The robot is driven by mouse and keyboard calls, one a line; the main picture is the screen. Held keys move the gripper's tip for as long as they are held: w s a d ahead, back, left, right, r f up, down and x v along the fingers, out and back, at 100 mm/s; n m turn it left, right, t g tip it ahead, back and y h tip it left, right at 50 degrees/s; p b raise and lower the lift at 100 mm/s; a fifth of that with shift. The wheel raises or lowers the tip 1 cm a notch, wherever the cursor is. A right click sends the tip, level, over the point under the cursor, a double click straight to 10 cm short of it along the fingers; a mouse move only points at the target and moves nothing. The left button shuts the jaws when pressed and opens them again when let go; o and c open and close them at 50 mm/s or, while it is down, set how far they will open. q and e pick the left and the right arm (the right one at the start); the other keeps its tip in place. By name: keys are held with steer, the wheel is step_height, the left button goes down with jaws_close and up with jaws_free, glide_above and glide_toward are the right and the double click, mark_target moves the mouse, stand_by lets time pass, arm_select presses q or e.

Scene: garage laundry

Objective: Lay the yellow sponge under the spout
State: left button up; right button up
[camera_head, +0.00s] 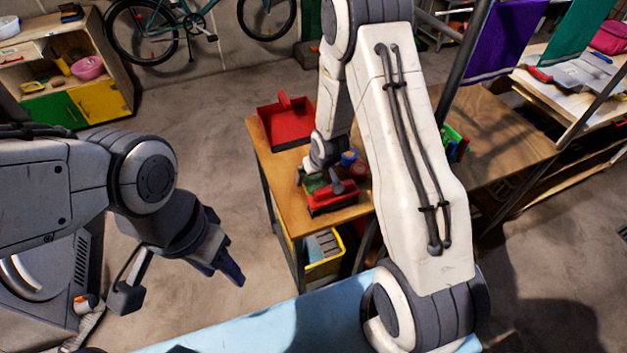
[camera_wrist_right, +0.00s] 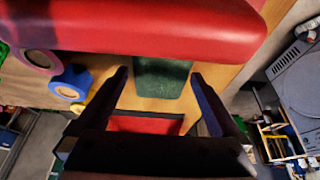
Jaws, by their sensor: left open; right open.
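I cannot make out a yellow sponge for certain; a small flat yellow item (camera_head: 34,85) on the shelf at the upper left is too small to identify. I see no clear spout. My right gripper (camera_head: 322,181) is open over the wooden workbench (camera_head: 268,172), close to a red item (camera_head: 334,199). In the right wrist view, a green block (camera_wrist_right: 162,78) shows beyond the open fingers, and a large red shape crosses the top. No object is visibly clamped. My left gripper (camera_head: 225,272) is open and empty over the floor at lower left.
A red dustpan-like tray (camera_head: 287,122) stands on the bench's back left. A yellow crate (camera_head: 325,262) sits below it. A blue surface (camera_head: 310,318) lies in front. A bicycle (camera_head: 190,25) leans at the back wall. Open floor lies left of the bench.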

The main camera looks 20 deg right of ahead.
steer(key=shift+f, duration=0.25)
stand_by(0.4)
steer(key=c, duration=1.3)
